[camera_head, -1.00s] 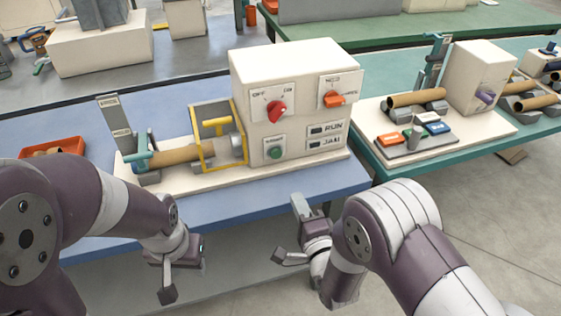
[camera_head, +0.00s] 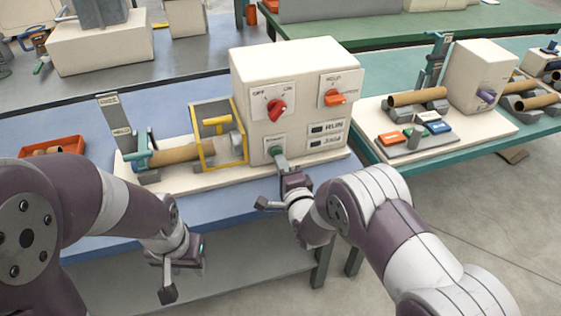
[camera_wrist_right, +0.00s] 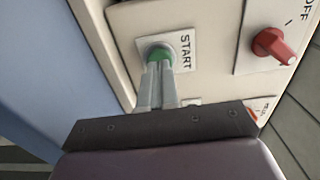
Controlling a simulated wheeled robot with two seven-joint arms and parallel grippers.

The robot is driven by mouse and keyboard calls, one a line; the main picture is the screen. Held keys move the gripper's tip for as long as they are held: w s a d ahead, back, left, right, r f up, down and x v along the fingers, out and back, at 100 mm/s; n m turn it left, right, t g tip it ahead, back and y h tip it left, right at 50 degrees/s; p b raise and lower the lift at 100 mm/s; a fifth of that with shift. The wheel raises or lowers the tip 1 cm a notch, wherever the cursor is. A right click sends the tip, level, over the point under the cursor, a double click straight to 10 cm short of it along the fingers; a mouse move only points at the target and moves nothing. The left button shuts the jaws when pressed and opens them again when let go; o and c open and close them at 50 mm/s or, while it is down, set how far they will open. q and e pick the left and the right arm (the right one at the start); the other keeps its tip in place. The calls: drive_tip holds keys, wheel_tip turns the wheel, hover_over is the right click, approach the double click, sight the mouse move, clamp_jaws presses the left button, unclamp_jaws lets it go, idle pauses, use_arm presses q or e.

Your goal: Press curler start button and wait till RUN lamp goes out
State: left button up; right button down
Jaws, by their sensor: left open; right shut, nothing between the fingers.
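The curler's cream control box (camera_head: 295,80) stands on the blue table. Its green start button (camera_wrist_right: 158,55) sits on a white START plate (camera_wrist_right: 180,48). My right gripper (camera_wrist_right: 160,68) is shut and empty, with its fingertips at the button, covering part of it; I cannot tell whether it is pushed in. In the head view, the right gripper (camera_head: 279,158) is in front of the START plate. The RUN lamp (camera_head: 317,129) looks dark, as does the lamp below it (camera_head: 317,144). My left gripper (camera_head: 182,275) is open and empty in front of the table.
A red OFF/ON knob (camera_head: 277,108) and an orange selector (camera_head: 335,97) are on the box's front. A yellow guard frame (camera_head: 222,140) surrounds one end of a brown tube (camera_head: 175,155) left of the box. An orange bin (camera_head: 55,146) lies far left.

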drive_tip(key=shift+w+a, duration=0.15)
drive_tip(key=shift+w, duration=0.4)
